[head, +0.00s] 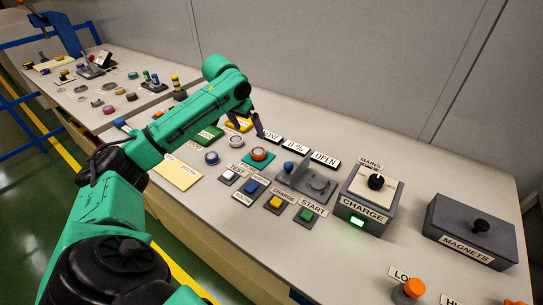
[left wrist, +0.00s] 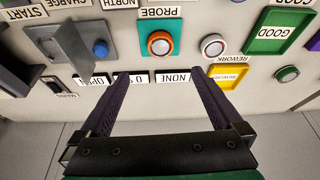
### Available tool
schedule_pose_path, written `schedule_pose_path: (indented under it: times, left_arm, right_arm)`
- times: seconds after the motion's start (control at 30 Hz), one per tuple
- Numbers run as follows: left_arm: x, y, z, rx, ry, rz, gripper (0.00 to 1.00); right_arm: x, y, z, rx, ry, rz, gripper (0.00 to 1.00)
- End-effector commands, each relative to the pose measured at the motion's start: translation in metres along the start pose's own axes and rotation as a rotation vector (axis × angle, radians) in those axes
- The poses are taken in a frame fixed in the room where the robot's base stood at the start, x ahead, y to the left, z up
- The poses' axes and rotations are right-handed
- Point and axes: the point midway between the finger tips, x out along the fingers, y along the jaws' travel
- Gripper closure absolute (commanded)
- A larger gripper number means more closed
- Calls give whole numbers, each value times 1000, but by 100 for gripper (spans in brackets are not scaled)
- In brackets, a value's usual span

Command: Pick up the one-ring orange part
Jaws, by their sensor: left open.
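A round part with an orange ring and a pale top (head: 259,154) sits on the green PROBE pad (head: 247,163). The left wrist view also shows this orange-ringed part (left wrist: 159,43) upside down, on the green pad. My left gripper (head: 254,126) is over the back of the table, behind the pad. Its two dark fingers (left wrist: 155,82) are spread with nothing between them, and the part lies just beyond the fingertips in the left wrist view. I cannot make out the ring count clearly. My right gripper is not in view.
A grey round part (head: 211,158) lies left of the pad. A grey fixture with a blue knob (head: 289,167) stands right of it. TEST, CHARGE and START buttons line the front. The CHARGE box (head: 367,202) and MAGNETS box (head: 470,232) stand further right.

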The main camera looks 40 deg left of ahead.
Motion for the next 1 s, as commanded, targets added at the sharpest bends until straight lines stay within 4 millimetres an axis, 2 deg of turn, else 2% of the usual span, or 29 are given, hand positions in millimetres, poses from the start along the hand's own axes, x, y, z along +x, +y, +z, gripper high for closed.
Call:
schedule_pose_path:
  times: [0.03, 0.13, 0.3, 0.4, 0.57, 0.67, 0.77, 1.0]
  left_arm:
    - [4, -2, 1, -6, 3, -1, 0]
    - [15, -2, -1, -9, 0, 1, 0]
    - [59, -1, -1, -8, 0, 2, 0]
    - [80, -1, -2, -6, 2, 2, 0]
    - [101, -1, -2, -6, 1, 0, 0]
    - [120, 0, -3, -6, 2, 0, 0]
    - [138, -1, -2, -5, 3, 0, 0]
    - [144, -1, -2, -3, 4, -2, 0]
  right_arm:
    - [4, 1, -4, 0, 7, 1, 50]
    - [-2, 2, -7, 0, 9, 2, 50]
    - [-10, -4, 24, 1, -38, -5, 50]
    - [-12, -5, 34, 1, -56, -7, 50]
    - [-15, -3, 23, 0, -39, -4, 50]
    - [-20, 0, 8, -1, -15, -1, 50]
    - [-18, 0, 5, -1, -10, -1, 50]
    - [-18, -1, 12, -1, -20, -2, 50]
